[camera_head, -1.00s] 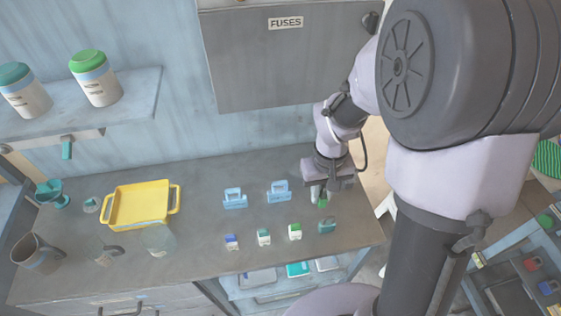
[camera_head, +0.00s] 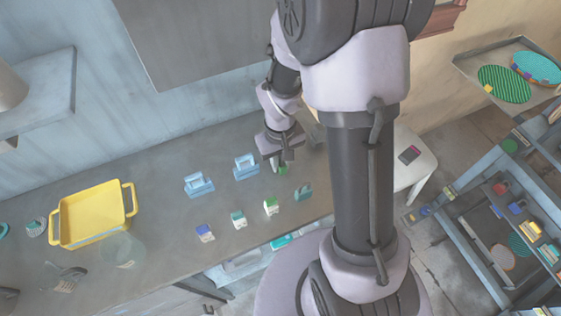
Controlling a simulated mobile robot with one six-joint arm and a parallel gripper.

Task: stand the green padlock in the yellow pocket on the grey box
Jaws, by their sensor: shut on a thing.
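My gripper (camera_head: 279,163) is over the right part of the grey counter, pointing down. It is shut on a small green thing (camera_head: 283,170), which looks like the green padlock. The fingers and arm hide part of it, and I cannot tell whether it touches the counter. The grey box (camera_head: 195,40) on the wall shows only its lower part, cut by the top edge and partly behind my arm. I cannot make out a yellow pocket on it.
Two blue holders (camera_head: 198,184) (camera_head: 246,167) stand left of my gripper. Several small blocks, including a green-topped one (camera_head: 271,206), and a teal piece (camera_head: 303,193) stand in front. A yellow tray (camera_head: 92,216) is at left. A rack (camera_head: 470,235) and white stool (camera_head: 415,160) are at right.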

